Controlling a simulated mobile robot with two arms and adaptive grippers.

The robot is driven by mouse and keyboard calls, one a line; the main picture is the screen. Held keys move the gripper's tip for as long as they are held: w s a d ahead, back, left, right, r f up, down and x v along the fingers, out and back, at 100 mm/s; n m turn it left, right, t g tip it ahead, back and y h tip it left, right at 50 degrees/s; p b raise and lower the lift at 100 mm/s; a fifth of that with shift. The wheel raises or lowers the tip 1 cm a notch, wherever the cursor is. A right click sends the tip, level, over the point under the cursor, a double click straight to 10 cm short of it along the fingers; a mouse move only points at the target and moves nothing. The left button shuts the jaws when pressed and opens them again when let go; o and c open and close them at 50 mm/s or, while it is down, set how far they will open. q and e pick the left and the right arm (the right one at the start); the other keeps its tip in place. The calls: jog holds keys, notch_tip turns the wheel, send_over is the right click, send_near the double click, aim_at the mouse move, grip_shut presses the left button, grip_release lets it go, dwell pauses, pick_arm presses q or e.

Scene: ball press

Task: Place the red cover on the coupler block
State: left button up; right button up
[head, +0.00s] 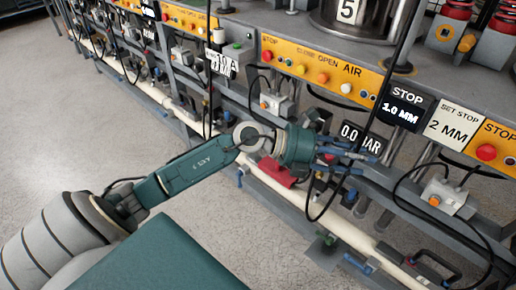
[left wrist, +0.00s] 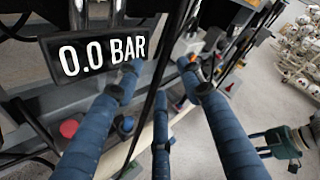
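The red cover seems to be the flat red piece (head: 281,173) in the head view, low at the bench front, just below my left gripper's wrist and partly hidden by it. My left gripper (head: 347,162) reaches in beside the hoses at the bench front. In the left wrist view its blue fingers (left wrist: 160,82) are spread, with nothing held between them. I cannot pick out the coupler block with certainty among the fittings. What looks like my right gripper (left wrist: 284,141), teal with blue fingers, shows small at the right of the left wrist view; its opening is unclear.
A "0.0 BAR" display (head: 360,138) stands close to my left gripper and looms large in the left wrist view (left wrist: 100,45). Black hoses (head: 322,205) loop nearby. A pale pipe (head: 285,190) runs along the bench. Open concrete floor (head: 110,135) lies to the left.

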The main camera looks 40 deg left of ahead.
pick_arm(q)
jog(key=w+a+r+n+t+y, duration=0.2)
jog(key=a+r+n+t+y, duration=0.3)
jog(key=n+t, duration=0.75)
jog(key=s+a+f+n+g+y, duration=0.25)
jog(key=a+f+n+y, duration=0.25)
jog(key=f+n, duration=0.25)
jog(key=s+a+f+n+g+y, duration=0.2)
jog(key=a+f+n+g+y, duration=0.3)
jog(key=n, duration=0.4)
jog(key=s+f+n+g, duration=0.4)
jog(key=s+f, duration=0.5)
jog(key=f, duration=0.4)
jog(key=s+d+f+n+g+h, duration=0.1)
jog(key=s+d+f+g, duration=0.2)
jog(key=s, duration=0.5)
jog(key=s+d+f+g+h, duration=0.2)
jog(key=s+d+f+g, duration=0.2)
jog(key=s, duration=0.5)
notch_tip(320, 180, down, 2)
jog(key=shift+d+f+n, duration=0.1)
jog(key=shift+d+n, duration=0.1)
jog(key=shift+n, duration=0.2)
